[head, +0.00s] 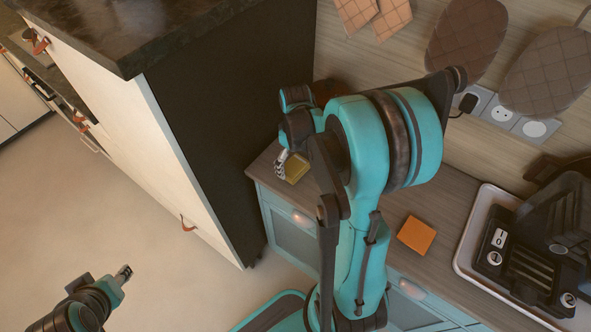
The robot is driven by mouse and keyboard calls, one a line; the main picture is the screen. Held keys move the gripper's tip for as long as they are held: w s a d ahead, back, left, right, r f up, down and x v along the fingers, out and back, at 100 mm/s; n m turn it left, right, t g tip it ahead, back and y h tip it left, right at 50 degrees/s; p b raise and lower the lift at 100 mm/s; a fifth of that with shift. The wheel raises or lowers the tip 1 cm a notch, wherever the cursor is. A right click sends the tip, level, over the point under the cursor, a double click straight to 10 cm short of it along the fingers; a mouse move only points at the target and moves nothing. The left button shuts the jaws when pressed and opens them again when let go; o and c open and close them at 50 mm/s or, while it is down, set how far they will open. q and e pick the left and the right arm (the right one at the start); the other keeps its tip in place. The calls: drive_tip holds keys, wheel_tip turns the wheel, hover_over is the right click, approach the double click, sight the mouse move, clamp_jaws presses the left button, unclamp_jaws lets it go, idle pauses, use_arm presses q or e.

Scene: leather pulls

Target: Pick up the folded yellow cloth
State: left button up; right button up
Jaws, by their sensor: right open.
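The folded yellow cloth (297,168) lies on the wooden counter near its left end, beside the tall dark cabinet side. My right arm reaches over the counter and hides part of the area around the cloth. My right gripper (281,165) is open at the left edge of the cloth, fingers pointing down. I cannot tell whether it touches the cloth. My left gripper (123,272) is at the lower left over the floor, away from the counter; its jaw state is unclear.
An orange folded cloth (416,235) lies on the counter (455,205) to the right of my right arm. A black appliance (540,245) sits in a pale tray farther right. The tall cabinet (215,110) rises close to the left. Quilted pads hang on the wall.

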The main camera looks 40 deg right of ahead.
sight(296, 166)
drive_tip(key=shift+f, duration=0.4)
drive_tip(key=shift+r, duration=0.1)
drive_tip(key=c, duration=0.9)
drive_tip(key=shift+r+p, duration=0.3)
drive_tip(key=shift+r, duration=0.2)
drive_tip(key=r, duration=0.1)
drive_tip(key=r+p, duration=0.2)
drive_tip(key=r, duration=0.1)
drive_tip(key=shift+s+a, duration=0.1)
drive_tip(key=shift+s, duration=0.25)
drive_tip(key=s+a+r+p, duration=0.3)
drive_tip(key=s+r, duration=0.3)
drive_tip(key=s, duration=0.4)
drive_tip(key=shift+s+a+p, duration=0.15)
drive_tip(key=shift+a+p, duration=0.2)
